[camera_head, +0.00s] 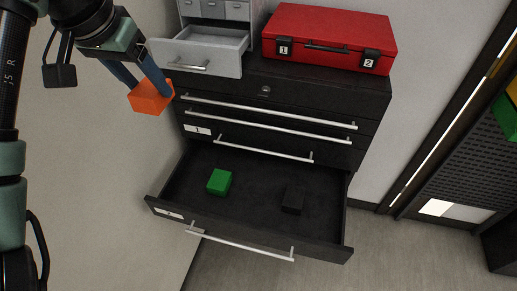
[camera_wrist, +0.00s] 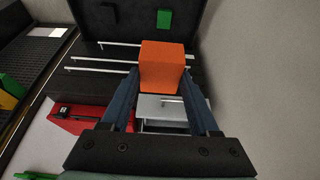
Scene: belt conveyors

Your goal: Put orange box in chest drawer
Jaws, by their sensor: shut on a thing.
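The orange box (camera_head: 151,97) is held between the fingers of my gripper (camera_head: 148,82), up in the air to the left of the black chest. In the wrist view the orange box (camera_wrist: 162,66) sits between the two blue fingertips (camera_wrist: 162,78). The black chest (camera_head: 270,125) has its bottom drawer (camera_head: 255,210) pulled open. A green block (camera_head: 219,182) and a black block (camera_head: 293,199) lie inside that drawer. My gripper is above and left of the open drawer, apart from it.
A small grey cabinet on the chest has an open drawer (camera_head: 205,50) close right of my gripper. A red case (camera_head: 328,38) lies on the chest top. The upper chest drawers (camera_head: 265,108) are shut, with protruding handles.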

